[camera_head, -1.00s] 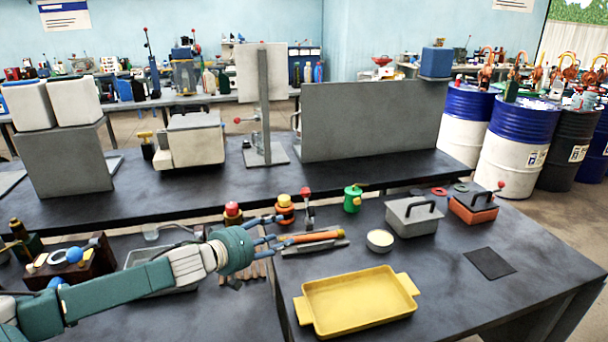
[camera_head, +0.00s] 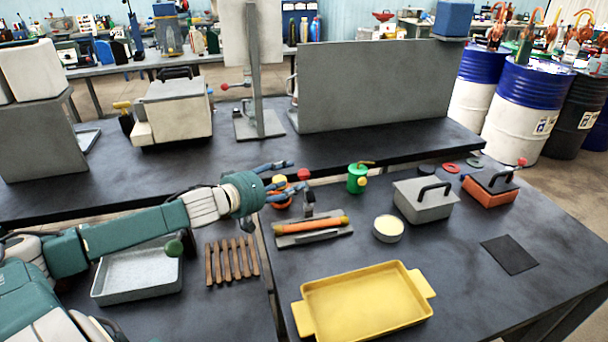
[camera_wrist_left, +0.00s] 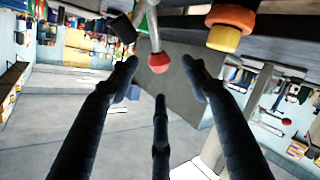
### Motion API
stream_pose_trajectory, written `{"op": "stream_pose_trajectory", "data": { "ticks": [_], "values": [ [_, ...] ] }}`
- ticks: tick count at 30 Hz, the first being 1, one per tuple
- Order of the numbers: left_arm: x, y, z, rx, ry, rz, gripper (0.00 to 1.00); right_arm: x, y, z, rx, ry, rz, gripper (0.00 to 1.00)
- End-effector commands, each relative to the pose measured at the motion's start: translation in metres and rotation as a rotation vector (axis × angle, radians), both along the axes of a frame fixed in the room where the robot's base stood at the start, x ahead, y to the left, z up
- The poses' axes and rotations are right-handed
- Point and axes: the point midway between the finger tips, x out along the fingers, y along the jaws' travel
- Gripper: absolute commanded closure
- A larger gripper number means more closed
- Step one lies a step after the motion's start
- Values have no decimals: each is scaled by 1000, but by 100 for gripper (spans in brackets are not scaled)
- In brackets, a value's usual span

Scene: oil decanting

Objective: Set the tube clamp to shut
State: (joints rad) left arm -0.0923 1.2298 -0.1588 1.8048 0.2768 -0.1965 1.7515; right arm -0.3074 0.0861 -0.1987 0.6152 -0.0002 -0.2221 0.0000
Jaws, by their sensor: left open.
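A small upright lever with a red knob (camera_head: 304,174) stands behind a grey plate (camera_head: 290,241) that bears an orange tube-like piece (camera_head: 318,226). It looks like the tube clamp, but I cannot be sure. My left gripper (camera_head: 293,175) is open and empty, its fingers pointing at the red knob. In the left wrist view, a red knob (camera_wrist_left: 158,62) on a grey rod shows between the fingertips of my left gripper (camera_wrist_left: 160,75). I cannot tell if they touch. My right gripper is not in view.
An orange button with a yellow top (camera_head: 280,192) stands close to my fingers, partly hidden; a green can (camera_head: 357,180) is to the right. A yellow tray (camera_head: 305,322), a grey lidded box (camera_head: 424,203) and a white bowl (camera_head: 388,229) are on the table. A stand with another red-knobbed lever (camera_head: 262,110) is behind.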

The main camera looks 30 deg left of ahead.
Motion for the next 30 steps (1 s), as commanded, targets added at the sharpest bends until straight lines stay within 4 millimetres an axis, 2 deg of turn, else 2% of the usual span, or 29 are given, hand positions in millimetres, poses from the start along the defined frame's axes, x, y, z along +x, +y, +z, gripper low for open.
{"op": "stream_pose_trajectory", "data": {
  "ticks": [7,18,30],
  "values": [
    [26,-3,-3,-1,-3,1,53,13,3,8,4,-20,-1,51],
    [64,-8,-15,-2,-1,1,53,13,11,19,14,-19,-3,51],
    [71,-9,-20,1,0,-2,53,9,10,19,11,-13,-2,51]
  ]
}}
